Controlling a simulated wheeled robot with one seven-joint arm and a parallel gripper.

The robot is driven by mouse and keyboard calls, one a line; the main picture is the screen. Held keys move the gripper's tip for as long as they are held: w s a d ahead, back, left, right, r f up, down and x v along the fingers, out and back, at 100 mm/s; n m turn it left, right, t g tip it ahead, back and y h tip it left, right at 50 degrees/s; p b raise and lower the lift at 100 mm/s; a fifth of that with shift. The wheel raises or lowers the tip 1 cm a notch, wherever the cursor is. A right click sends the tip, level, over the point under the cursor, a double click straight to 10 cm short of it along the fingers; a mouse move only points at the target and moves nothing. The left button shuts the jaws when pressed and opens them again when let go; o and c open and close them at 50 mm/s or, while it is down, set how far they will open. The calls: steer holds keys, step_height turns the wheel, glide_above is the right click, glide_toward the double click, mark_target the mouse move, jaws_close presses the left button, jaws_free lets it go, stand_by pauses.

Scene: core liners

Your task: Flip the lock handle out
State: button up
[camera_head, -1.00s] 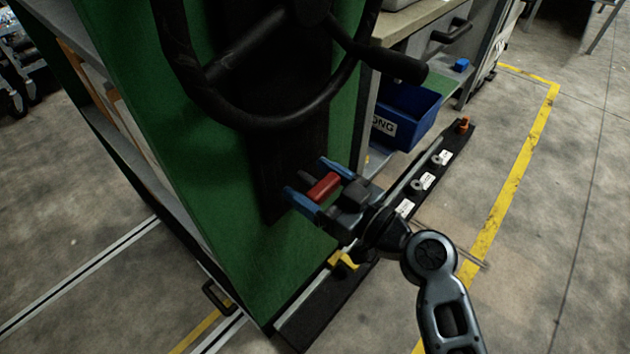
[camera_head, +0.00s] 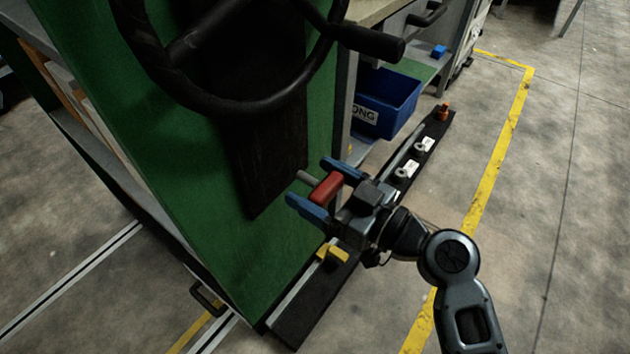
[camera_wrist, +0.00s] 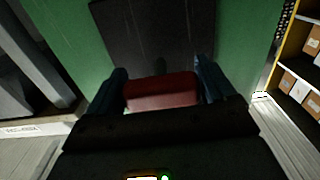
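The lock handle is a red block (camera_head: 326,188) on a short grey rod that sticks out from the dark panel on the green cabinet side. My gripper (camera_head: 314,186) has two blue fingers, one at each end of the red block, and looks shut on it. In the wrist view the red block (camera_wrist: 162,92) fills the space between the fingers (camera_wrist: 162,85), with no clear gap at either side. The grey rod shows just beyond the block in both views. The block's underside is hidden.
A black steering wheel (camera_head: 243,106) is mounted above the handle, with a black lever at its right. A blue bin (camera_head: 388,102) stands behind my gripper. A black floor strip (camera_head: 312,305) with a yellow piece runs below. Open floor lies to the right.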

mark_target(333, 195)
steer(key=shift+o, duration=1.3)
steer(key=v, duration=0.7)
steer(key=shift+s+d, duration=0.3)
